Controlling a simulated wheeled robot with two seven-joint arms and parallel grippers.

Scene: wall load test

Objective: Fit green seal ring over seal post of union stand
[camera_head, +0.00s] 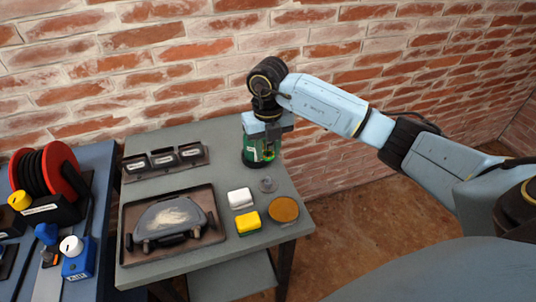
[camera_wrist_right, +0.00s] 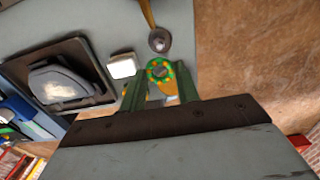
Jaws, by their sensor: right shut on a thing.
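My right gripper (camera_head: 261,158) points down over the back right of the grey table. In the right wrist view, the gripper (camera_wrist_right: 160,78) has its two green fingers on either side of a green seal ring (camera_wrist_right: 160,61) with orange and yellow dots, and it is shut on the ring. A small grey round piece (camera_head: 267,185) stands on the table below the gripper. It also shows in the wrist view (camera_wrist_right: 160,41), with a brass-coloured stem, just beyond and apart from the ring. I cannot tell for sure that it is the union stand. My left gripper is not seen.
A white block (camera_head: 241,198), a yellow block (camera_head: 248,223) and an orange disc (camera_head: 284,209) lie near the right edge. A dark tray (camera_head: 128,223) holds a grey part. A dark rack (camera_head: 165,161) stands at the back. A blue bench (camera_head: 93,157) with a red reel adjoins left.

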